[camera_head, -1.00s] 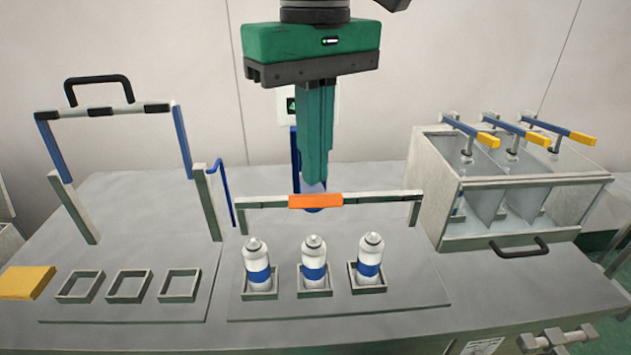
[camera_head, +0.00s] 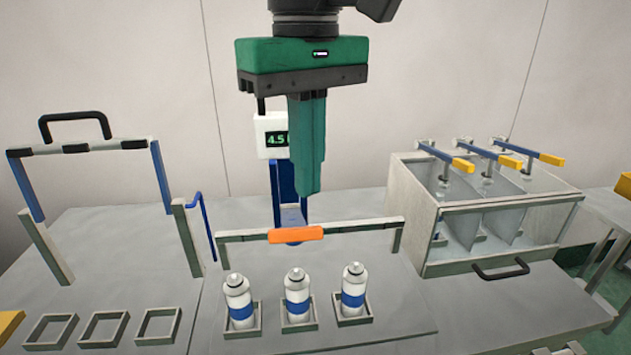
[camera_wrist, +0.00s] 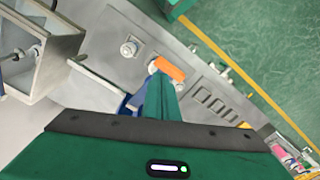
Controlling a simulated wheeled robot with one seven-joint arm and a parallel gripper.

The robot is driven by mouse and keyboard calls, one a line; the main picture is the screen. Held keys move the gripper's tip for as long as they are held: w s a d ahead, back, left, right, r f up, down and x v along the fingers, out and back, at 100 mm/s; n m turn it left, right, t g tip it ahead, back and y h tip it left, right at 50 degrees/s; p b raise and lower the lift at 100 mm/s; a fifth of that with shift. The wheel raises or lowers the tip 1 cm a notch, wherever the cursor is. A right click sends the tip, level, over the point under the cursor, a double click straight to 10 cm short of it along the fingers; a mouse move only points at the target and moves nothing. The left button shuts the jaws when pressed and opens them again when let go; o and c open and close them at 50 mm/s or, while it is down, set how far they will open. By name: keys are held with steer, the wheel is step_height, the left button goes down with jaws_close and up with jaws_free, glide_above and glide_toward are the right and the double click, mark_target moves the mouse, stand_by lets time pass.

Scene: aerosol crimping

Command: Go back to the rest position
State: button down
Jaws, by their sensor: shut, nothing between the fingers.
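My gripper (camera_head: 308,192) is a green body with two long green fingers pointing down, pressed together with nothing between them. It hangs in the air above the bench, over the orange handle (camera_head: 296,235) of a grey bar and in front of a blue stand. In the wrist view my gripper's fingers (camera_wrist: 160,88) reach toward the orange handle (camera_wrist: 170,69). Three white cans with blue bands, the left (camera_head: 239,300), the middle (camera_head: 297,294) and the right (camera_head: 354,289), stand upright in square holders in front of the bar.
A display (camera_head: 277,137) reading 4.5 stands behind my gripper. A frame with a black handle (camera_head: 75,118) stands at left, near empty square holders (camera_head: 103,328). A partitioned box (camera_head: 492,217) with blue and yellow levers stands at right. The air above the cans is clear.

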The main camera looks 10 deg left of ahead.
steer(key=w+d+f+m, duration=0.2)
steer(key=d+f+m, duration=0.15)
steer(key=d, duration=0.55)
steer(key=w+d+f+m, duration=0.2)
steer(key=d+f, duration=0.2)
steer(key=d, duration=0.6)
steer(key=w+d+f+m, duration=0.2)
steer(key=w+d+f, duration=0.15)
steer(key=d, duration=0.55)
steer(key=s+d+f+m, duration=0.7)
steer(key=s+d+f, duration=0.6)
steer(key=s+d, duration=0.2)
steer(key=d, duration=0.2)
steer(key=shift+s+d+f, duration=0.35)
steer(key=shift+d+f, duration=0.05)
steer(key=shift+w+f, duration=0.2)
steer(key=shift+w, duration=0.45)
